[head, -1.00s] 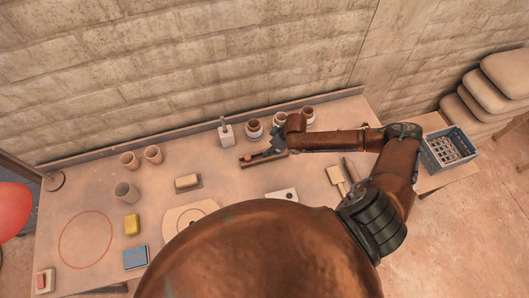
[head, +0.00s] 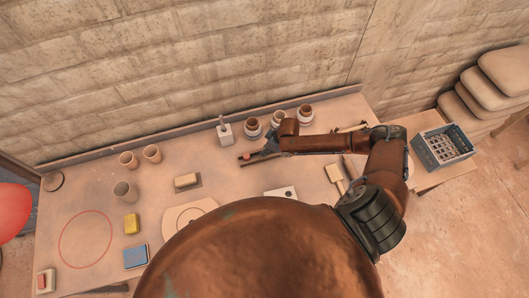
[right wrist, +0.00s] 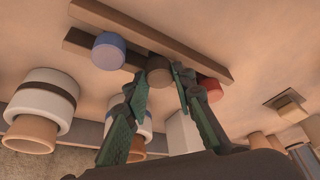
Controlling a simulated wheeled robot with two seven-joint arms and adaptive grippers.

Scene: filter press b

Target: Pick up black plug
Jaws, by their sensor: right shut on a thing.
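The black plug (right wrist: 159,74) shows in the right wrist view as a dark round end between a blue plug (right wrist: 108,50) and a red plug (right wrist: 210,90) at a dark wooden rack (right wrist: 150,42). My right gripper (right wrist: 157,82) has its two green-and-black fingers on either side of the black plug and is shut on it. The plug still appears to be at the rack; I cannot tell if it has lifted. In the head view my right gripper (head: 268,150) is over the rack and hides the black plug. The red plug (head: 247,156) shows beside it. My left gripper is not in view.
A blue-grey crate (head: 445,147) stands at the far right. The table left of the rack has free room.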

